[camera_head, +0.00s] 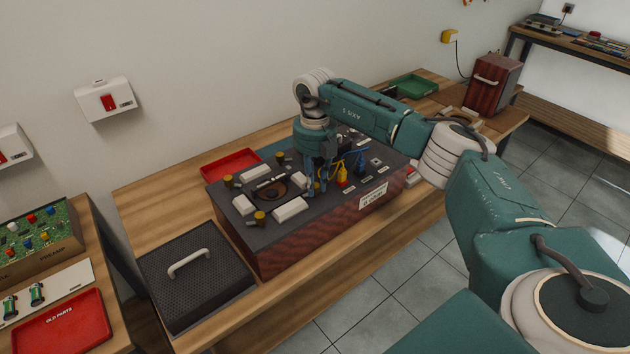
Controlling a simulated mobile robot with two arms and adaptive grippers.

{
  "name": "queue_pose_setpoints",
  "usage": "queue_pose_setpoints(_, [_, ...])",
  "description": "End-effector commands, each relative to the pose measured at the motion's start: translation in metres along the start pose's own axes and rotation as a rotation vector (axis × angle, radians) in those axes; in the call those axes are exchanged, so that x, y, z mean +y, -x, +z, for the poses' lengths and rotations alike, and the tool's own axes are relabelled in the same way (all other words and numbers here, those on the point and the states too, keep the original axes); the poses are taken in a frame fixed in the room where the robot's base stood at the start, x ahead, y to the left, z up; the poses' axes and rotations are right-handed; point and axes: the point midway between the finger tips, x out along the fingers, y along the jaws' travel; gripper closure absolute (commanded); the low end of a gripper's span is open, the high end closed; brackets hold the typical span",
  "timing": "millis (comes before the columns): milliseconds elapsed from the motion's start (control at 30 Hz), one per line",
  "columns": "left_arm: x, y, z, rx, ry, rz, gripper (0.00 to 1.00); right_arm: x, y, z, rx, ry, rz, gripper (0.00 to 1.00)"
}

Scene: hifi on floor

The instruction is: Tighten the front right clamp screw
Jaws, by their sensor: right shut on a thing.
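The hifi unit (330,232), a dark-topped box with reddish wood sides, stands on the wooden bench. Its top left part has a round brown piece among white blocks, with brass clamp screws around it: front left (260,218), back left (228,181) and back right (280,158). My right gripper (317,188) reaches down from above at the front right clamp screw and is shut on it. The fingers hide most of that screw, so its seating cannot be seen. My left gripper is not in view.
A black perforated cover (215,283) with a pale handle lies left of the unit. A red tray (231,163) is behind it, and a green tray (415,86) and brown box (493,88) stand farther right. Blue and yellow cables (345,165) rise close to my right gripper.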

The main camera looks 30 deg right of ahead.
Motion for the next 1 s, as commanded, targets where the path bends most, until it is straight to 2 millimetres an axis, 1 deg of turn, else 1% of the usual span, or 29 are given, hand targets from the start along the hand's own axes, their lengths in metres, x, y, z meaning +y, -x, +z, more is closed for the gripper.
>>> queue_pose_setpoints(33, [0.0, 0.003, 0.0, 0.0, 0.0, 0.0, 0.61, 0.0, 0.003, 0.002, -0.006, -0.047, 0.003, 1.0])
queue_pose_setpoints(200, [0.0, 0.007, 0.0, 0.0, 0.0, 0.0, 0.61, 0.0, 0.003, 0.002, -0.006, -0.205, 0.002, 1.0])
queue_pose_setpoints(500, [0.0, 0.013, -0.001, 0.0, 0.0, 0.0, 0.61, 0.0, 0.003, 0.002, -0.005, -0.44, 0.003, 1.0])
queue_pose_setpoints(700, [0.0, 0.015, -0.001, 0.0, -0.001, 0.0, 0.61, 0.0, 0.003, 0.002, -0.006, -0.541, 0.005, 1.0])
queue_pose_setpoints(1000, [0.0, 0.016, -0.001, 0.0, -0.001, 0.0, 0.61, 0.0, 0.003, 0.003, -0.006, -0.606, 0.006, 1.0])
